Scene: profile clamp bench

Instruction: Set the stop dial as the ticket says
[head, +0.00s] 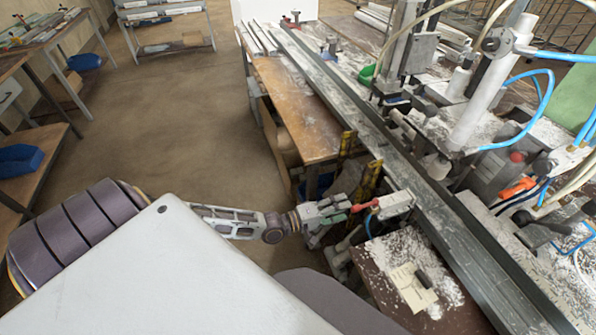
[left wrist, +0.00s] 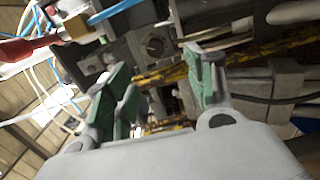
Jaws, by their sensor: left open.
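My left gripper (head: 335,215) is at the near side of the bench, by a red lever (head: 366,205) and a pale block (head: 393,205) at the rail. In the left wrist view its green-padded fingers (left wrist: 162,88) are spread, with nothing seen held between them. A dark block with a round opening (left wrist: 155,44) lies beyond them; I cannot tell if it belongs to the stop dial. A pale paper (head: 408,287), possibly the ticket, lies on the dusty brown board under a small dark object; its writing is unreadable. I cannot make out the dial for certain. My right gripper is not seen.
A long metal rail (head: 440,215) runs along the bench. Clamp machinery with a white cylinder (head: 490,85) and blue hoses stands on the right. A wooden tabletop (head: 300,110) adjoins the rail. Open floor (head: 190,110) lies to the left.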

